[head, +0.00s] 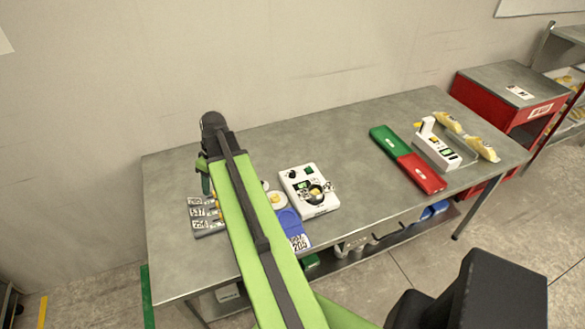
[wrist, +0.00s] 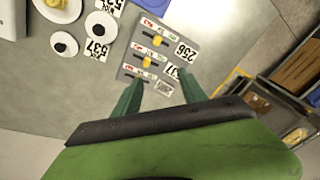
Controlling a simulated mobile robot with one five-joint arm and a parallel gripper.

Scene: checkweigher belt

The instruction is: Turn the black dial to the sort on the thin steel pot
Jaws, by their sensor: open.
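My gripper (wrist: 160,78) is open and empty, its two green fingers apart over the near edge of a grey panel (wrist: 168,22). The panel carries several yellow-knobbed controls and number labels; it also shows left of my arm in the head view. In the wrist view, two white discs with black round centres (wrist: 60,46) (wrist: 99,30) lie left of the panel; I cannot tell whether either centre is the black dial. A white device (head: 323,207) right of my arm has a green display, a small dark knob and a yellow item. I cannot make out a thin steel pot.
A blue item with a number label (head: 299,241) lies by my arm. A green and red bar (head: 392,144) and a white device with a yellow part (head: 436,147) stand farther right. The grey table (head: 350,210) is bare between them.

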